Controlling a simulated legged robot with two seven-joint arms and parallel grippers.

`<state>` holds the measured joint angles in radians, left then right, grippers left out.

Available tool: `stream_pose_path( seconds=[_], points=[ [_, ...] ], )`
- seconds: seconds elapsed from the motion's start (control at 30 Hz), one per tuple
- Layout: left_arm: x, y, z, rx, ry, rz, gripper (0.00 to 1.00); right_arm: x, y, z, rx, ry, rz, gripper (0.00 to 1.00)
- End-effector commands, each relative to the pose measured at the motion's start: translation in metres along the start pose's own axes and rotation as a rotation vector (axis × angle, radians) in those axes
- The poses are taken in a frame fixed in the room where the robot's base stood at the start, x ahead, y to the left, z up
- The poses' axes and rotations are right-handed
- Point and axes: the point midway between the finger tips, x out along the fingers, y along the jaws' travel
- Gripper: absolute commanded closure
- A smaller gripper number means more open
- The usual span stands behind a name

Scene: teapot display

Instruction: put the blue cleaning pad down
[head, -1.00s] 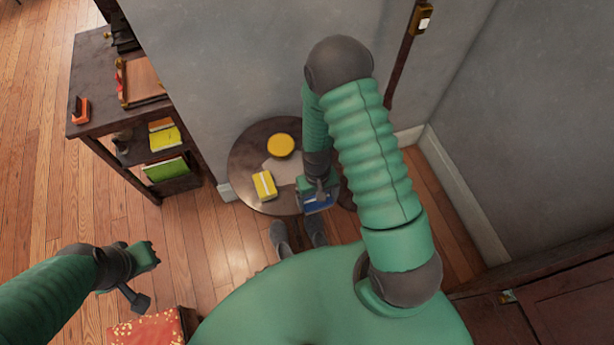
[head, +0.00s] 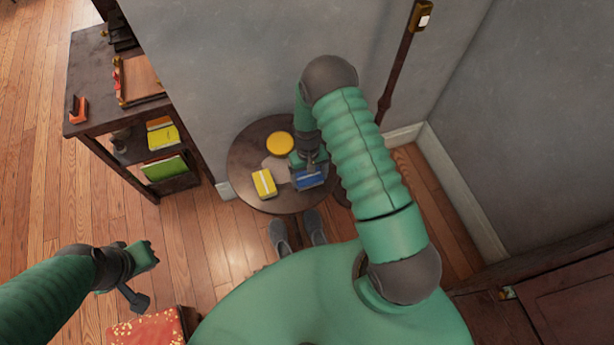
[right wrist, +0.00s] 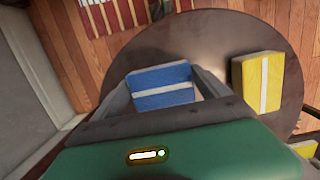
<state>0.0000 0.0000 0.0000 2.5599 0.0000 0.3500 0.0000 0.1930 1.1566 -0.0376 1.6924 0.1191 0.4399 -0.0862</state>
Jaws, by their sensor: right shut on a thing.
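The blue cleaning pad (head: 311,178) has a pale stripe and is between the fingers of my right gripper (head: 311,166), over the right part of the small round table (head: 242,182). In the right wrist view the pad (right wrist: 160,80) sits between both fingers of the gripper (right wrist: 163,92), with the tabletop (right wrist: 215,40) around it. I cannot tell whether the pad touches the tabletop. My left gripper (head: 140,275) is at the lower left, away from the table, and its jaw opening is unclear.
A yellow pad (head: 264,183) with a white stripe and a round yellow item (head: 280,143) are on the table, left of the blue pad. A dark shelf (head: 100,95) with books stands at the left. Grey walls (head: 240,60) close off the back and right.

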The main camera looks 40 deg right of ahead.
Motion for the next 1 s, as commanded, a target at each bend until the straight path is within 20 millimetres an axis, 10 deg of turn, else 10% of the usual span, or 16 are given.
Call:
stream_pose_path(
  seconds=[0.03,0.07,0.17,0.5,1.0],
  points=[
    [0.003,0.000,0.001,0.000,0.000,0.000,1.00,0.003,0.000,0.000,0.000,0.000,0.000,0.47],
    [0.002,0.000,0.001,0.000,0.000,0.000,1.00,0.002,0.000,0.000,0.000,0.000,0.000,0.12],
    [0.001,0.000,0.000,0.000,0.000,0.000,1.00,0.002,0.001,0.000,0.000,-0.001,-0.001,0.00],
    [-0.003,0.000,-0.001,0.000,0.000,0.000,1.00,-0.010,0.000,-0.001,0.000,0.002,0.000,0.00],
    [-0.005,0.000,-0.001,0.000,0.000,0.000,1.00,-0.117,0.000,0.000,-0.001,0.000,0.000,0.00]
  ],
)
